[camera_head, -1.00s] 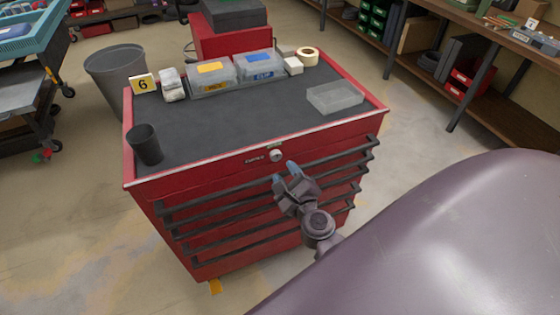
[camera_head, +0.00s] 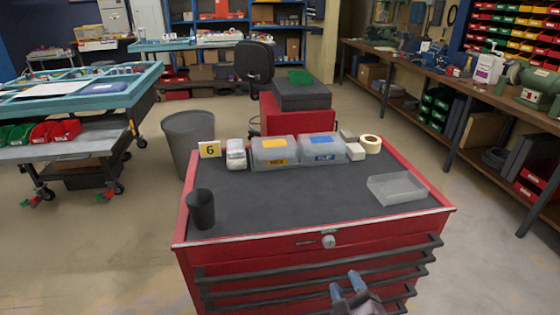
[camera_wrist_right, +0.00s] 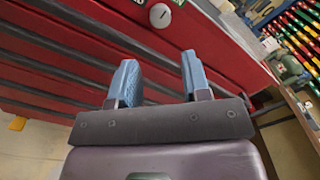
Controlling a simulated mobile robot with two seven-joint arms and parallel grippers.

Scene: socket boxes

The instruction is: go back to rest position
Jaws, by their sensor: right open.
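My right gripper (camera_head: 349,284) is at the bottom edge of the head view, in front of the red tool cabinet (camera_head: 270,246) and below its top. In the right wrist view its two blue fingertips (camera_wrist_right: 159,78) stand apart with nothing between them. The cabinet's red drawer front and round lock (camera_wrist_right: 160,15) show beyond them. My left gripper is not in view.
On the cabinet's dark top stand a black cup (camera_head: 201,209), two lidded clear boxes (camera_head: 275,151) (camera_head: 321,148), an open clear tray (camera_head: 397,189) and a tape roll (camera_head: 370,144). A grey bin (camera_head: 188,140) stands behind left. Floor is clear at right.

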